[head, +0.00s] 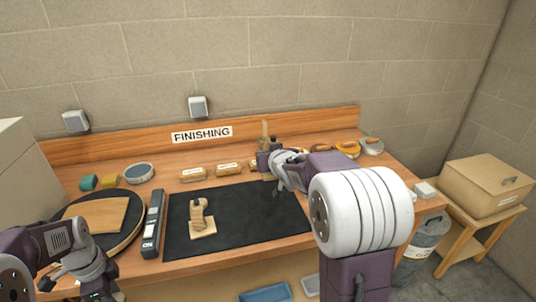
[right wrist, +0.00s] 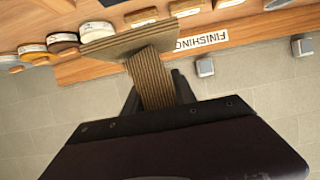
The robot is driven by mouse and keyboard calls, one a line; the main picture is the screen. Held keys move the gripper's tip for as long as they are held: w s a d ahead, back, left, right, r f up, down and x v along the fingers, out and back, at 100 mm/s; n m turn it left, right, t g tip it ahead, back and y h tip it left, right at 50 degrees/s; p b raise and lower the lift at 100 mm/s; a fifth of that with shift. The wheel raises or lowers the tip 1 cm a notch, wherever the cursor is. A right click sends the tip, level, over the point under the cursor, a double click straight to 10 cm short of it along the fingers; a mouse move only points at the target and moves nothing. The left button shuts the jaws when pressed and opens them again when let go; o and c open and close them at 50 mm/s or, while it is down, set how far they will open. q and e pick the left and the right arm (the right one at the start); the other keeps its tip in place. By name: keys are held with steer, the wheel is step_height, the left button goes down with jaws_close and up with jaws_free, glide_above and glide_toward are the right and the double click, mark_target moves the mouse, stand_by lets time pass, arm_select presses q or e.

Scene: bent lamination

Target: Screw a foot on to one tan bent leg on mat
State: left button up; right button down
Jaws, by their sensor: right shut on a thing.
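A tan bent leg (head: 198,212) is on the black mat (head: 250,215), left of the mat's middle, with a flat tan part at its bottom. My right gripper (head: 268,163) is above the mat's back edge. It is shut on a brown layered bent piece, seen in the right wrist view (right wrist: 150,80) with a wide flat end (right wrist: 118,42) beyond the jaws. In the head view the gripper partly hides this piece. My left gripper (head: 78,276) is at the lower left, in front of the round board; its jaw opening is unclear. I cannot make out a separate foot.
A round black turntable (head: 128,236) with a tan board (head: 96,214) is at left, beside a dark long tool (head: 153,224). A cardboard box (head: 485,185) is right.

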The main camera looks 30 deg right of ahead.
stand_by(0.8)
arm_select(q)
steer(key=shift+a+r, duration=0.1)
steer(key=shift+r, duration=0.25)
arm_select(e)
steer(key=shift+r, duration=0.2)
steer(key=shift+r+p, duration=0.25)
steer(key=shift+p, duration=0.15)
steer(key=shift+r, duration=0.1)
arm_select(q)
steer(key=s+f+n, duration=0.1)
steer(key=s+n, duration=0.1)
steer(key=n, duration=0.3)
steer(key=s+f+n, duration=0.1)
steer(key=s+n, duration=0.2)
steer(key=n, duration=0.2)
steer(key=s+a+f+n, duration=0.1)
steer(key=s+f+n, duration=0.1)
steer(key=s+n, duration=0.1)
steer(key=shift+n, duration=0.9)
steer(key=n, duration=0.2)
steer(key=shift+w+n, duration=0.3)
steer(key=shift+n, duration=0.1)
